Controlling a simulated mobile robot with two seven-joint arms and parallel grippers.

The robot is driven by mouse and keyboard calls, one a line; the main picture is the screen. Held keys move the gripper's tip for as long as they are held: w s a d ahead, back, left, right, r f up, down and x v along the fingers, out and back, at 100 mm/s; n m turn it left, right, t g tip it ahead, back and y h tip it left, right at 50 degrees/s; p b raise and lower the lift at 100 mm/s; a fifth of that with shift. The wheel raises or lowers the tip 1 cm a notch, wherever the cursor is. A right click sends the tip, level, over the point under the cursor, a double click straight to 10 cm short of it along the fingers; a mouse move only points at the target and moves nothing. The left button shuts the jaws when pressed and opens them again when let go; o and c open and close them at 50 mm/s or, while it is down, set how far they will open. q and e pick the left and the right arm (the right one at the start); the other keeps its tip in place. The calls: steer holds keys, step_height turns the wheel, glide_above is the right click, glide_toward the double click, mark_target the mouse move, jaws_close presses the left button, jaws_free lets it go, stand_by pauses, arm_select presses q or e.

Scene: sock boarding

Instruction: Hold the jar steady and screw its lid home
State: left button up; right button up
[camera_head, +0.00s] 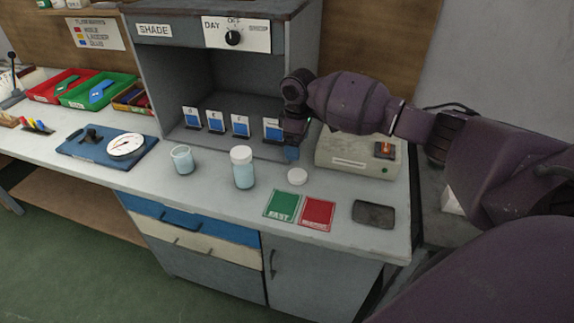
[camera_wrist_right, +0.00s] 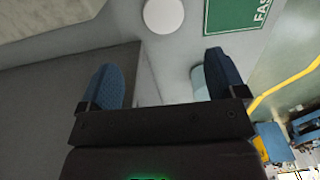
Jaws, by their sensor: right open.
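A clear jar with pale blue contents and a white top (camera_head: 242,168) stands upright on the bench. A shorter, open glass vessel with pale blue contents (camera_head: 182,160) stands to its left. A loose white round lid (camera_head: 297,176) lies flat on the bench right of the jar; it also shows at the top of the wrist view (camera_wrist_right: 163,15). My right gripper (camera_head: 291,153) is above the bench just behind the lid. In the wrist view its blue fingers (camera_wrist_right: 163,75) are apart with nothing between them. A pale blue thing partly shows behind one finger. My left gripper is not in view.
Green (camera_head: 282,206) and red (camera_head: 317,212) cards and a dark pad (camera_head: 373,215) lie in front of the lid. A grey shade booth (camera_head: 165,85) with several small stands is behind.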

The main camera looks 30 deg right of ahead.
glide_above(297, 173)
step_height(297, 173, down, 5)
steer(key=shift+r+b, duration=0.1)
steer(key=shift+b, duration=0.35)
steer(key=shift+f, duration=0.3)
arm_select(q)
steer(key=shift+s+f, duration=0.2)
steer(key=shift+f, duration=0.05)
